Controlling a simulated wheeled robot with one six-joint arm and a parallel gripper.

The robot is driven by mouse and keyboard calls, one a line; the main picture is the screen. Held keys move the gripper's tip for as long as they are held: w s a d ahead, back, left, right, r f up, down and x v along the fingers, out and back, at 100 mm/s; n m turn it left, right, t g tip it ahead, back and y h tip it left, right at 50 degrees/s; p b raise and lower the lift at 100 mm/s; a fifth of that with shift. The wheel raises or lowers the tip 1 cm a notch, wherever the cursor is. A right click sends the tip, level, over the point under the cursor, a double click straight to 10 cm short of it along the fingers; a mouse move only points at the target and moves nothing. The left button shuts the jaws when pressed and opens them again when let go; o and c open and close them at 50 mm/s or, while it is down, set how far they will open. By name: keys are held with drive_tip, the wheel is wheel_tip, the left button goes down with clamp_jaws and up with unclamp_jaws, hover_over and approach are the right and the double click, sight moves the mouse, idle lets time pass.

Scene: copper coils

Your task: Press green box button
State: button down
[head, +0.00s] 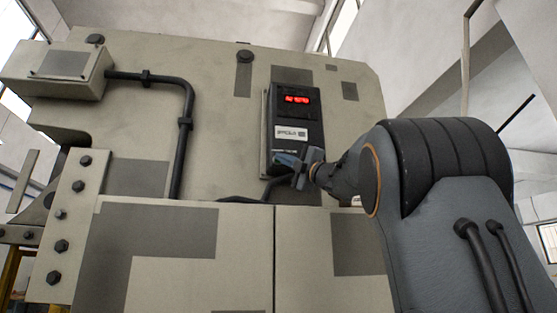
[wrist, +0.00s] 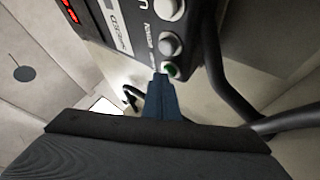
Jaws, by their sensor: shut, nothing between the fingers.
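The control box (head: 294,115) is dark with a lit red display and a pale label strip, mounted on the beige machine face. In the wrist view the box (wrist: 130,48) shows at a tilt, with grey round knobs (wrist: 170,44) in a row.
A thick black cable (wrist: 228,75) runs close beside the box in the wrist view. In the head view a black conduit (head: 187,110) leads to a beige junction box (head: 62,66) at left. The machine's lower ledge (head: 237,205) lies just below my gripper.

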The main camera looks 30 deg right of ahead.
drive_tip(key=shift+s, duration=0.15)
drive_tip(key=shift+s+a+b, duration=0.25)
drive_tip(key=shift+s+b, duration=0.2)
drive_tip(key=shift+s, duration=0.2)
drive_tip(key=s+b, duration=0.1)
drive_tip(key=s, duration=0.1)
drive_tip(key=s+a+b, duration=0.1)
drive_tip(key=s, duration=0.1)
drive_tip(key=shift+s+a, duration=0.15)
drive_tip(key=shift+s, duration=0.25)
idle(1.0)
